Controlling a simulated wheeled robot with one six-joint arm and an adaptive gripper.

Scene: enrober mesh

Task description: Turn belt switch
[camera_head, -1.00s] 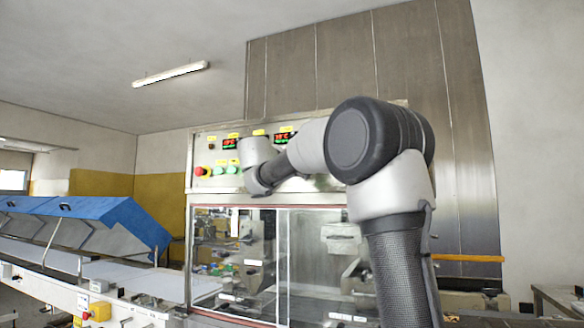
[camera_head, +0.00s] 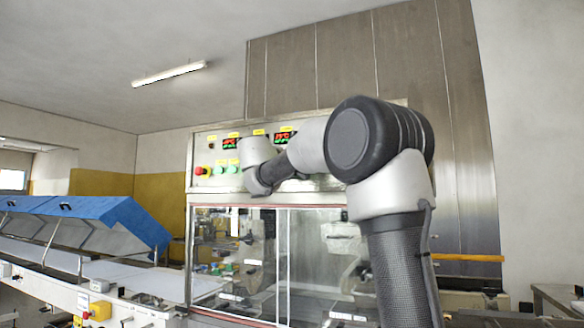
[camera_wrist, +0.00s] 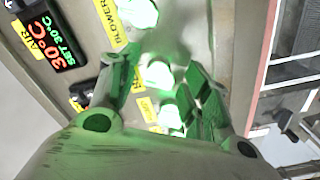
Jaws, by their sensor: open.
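The control panel (camera_head: 206,155) is on the machine's upper front. In the wrist view, my gripper (camera_wrist: 165,62) is open, its two fingers on either side of lit pale-green buttons (camera_wrist: 157,74). I cannot tell whether the fingers touch the panel. A dark knob (camera_wrist: 82,92) with a yellow label sits left of the left finger, below a temperature display (camera_wrist: 52,45). No label reading "belt" is legible, so I cannot tell which control is the belt switch. In the head view, my wrist covers part of the panel and the fingers are hidden.
A red stop button (camera_head: 199,171) and green buttons (camera_head: 219,170) are at the panel's lower left. Glass doors (camera_head: 310,260) lie below the panel. A conveyor with a raised blue cover (camera_head: 110,215) extends left. A steel wall (camera_head: 420,80) stands behind.

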